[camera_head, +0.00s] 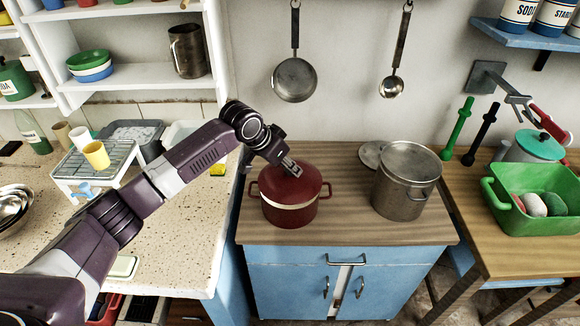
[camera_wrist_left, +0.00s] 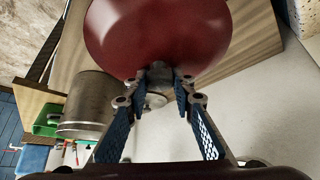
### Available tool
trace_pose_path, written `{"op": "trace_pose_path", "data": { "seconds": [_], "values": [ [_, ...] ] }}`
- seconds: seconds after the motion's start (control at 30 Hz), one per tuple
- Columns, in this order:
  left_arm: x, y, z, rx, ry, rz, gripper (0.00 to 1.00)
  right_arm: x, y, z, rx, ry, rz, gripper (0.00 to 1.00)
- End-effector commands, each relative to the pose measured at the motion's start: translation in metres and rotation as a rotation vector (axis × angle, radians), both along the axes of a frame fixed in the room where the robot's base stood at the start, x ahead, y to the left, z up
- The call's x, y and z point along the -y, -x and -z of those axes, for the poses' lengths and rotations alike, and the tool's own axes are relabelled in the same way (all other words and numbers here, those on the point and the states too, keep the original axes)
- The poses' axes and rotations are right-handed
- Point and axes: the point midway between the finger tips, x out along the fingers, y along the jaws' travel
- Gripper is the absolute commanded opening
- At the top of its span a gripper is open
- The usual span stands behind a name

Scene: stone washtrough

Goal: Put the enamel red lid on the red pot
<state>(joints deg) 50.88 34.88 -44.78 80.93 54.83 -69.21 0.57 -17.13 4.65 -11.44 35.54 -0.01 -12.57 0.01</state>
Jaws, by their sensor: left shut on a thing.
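The enamel red lid (camera_head: 296,184) is directly over the red pot (camera_head: 290,214), which stands on the wooden top of the blue cabinet. A pale band shows between them at the front; I cannot tell whether the lid touches the pot's rim. My left gripper (camera_head: 290,168) reaches in from the left and is shut at the top of the lid. In the left wrist view the lid (camera_wrist_left: 157,35) fills the top, and the fingertips (camera_wrist_left: 160,88) close on its small knob. The pot is hidden behind the lid there. My right gripper is not in view.
A grey metal pot (camera_head: 405,185) stands right of the red pot, with a grey lid (camera_head: 370,154) behind it. A frying pan (camera_head: 294,80) and a ladle (camera_head: 391,86) hang on the wall behind. A green basin (camera_head: 540,221) stands on the right table.

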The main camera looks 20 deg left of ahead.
Motion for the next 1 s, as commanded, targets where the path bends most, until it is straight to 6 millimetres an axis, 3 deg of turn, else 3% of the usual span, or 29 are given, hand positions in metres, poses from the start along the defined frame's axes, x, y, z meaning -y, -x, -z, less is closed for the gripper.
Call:
{"op": "trace_pose_path", "data": {
  "seconds": [1.0],
  "values": [
    [-0.0001, -0.0003, 0.0027, 0.002, -0.001, 0.0, 0.0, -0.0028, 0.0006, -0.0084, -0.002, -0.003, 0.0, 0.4]
  ]
}}
